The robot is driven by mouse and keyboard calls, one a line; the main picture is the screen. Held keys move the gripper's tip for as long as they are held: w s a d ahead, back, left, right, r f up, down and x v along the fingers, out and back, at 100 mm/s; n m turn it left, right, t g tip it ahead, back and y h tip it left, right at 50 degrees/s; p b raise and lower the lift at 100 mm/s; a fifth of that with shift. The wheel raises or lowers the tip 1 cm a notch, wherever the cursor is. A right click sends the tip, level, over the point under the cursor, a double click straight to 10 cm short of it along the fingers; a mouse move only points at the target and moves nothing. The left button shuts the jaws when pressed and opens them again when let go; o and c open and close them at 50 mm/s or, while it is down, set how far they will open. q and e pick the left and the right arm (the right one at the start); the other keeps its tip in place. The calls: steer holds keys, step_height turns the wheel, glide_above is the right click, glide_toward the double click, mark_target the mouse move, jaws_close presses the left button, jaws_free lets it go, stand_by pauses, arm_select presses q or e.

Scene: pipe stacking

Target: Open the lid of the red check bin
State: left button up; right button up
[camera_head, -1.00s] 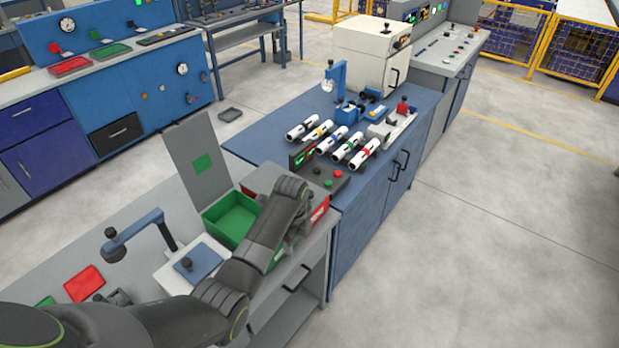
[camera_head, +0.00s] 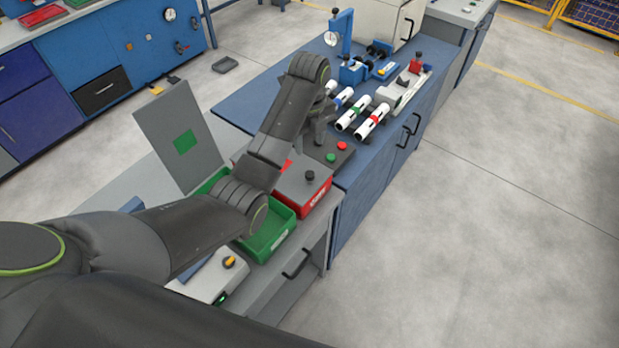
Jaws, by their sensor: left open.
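The red check bin (camera_head: 318,198) stands on the grey bench, just right of the green bin. Its grey lid (camera_head: 295,186) is down, with a dark knob (camera_head: 309,176) near the front edge and a red mark partly hidden by my arm. My left gripper (camera_head: 319,137) points down beyond the bin, in front of the button panel and pipes in this view. It is open, and its fingertips are small and dark. I see nothing between them. My right gripper is not in view.
The green bin (camera_head: 270,238) is open, its grey lid (camera_head: 158,130) standing up. A panel with red and green buttons (camera_head: 343,146) sits behind the red bin. White pipes (camera_head: 372,121) lie on the blue bench. My left arm covers much of the grey bench.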

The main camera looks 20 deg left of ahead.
arm_select(q)
steer(key=b, duration=0.3)
glide_above(310, 173)
step_height(310, 173, down, 7)
steer(key=shift+a+r, duration=0.1)
steer(key=shift+r, duration=0.1)
step_height(310, 173, down, 3)
steer(key=shift+s+r+p, duration=0.1)
steer(key=shift+s+p, duration=0.05)
steer(key=shift+p, duration=0.35)
step_height(310, 173, down, 4)
steer(key=shift+r, duration=0.1)
steer(key=shift+f, duration=0.65)
steer(key=shift+c, duration=0.5)
jaws_close()
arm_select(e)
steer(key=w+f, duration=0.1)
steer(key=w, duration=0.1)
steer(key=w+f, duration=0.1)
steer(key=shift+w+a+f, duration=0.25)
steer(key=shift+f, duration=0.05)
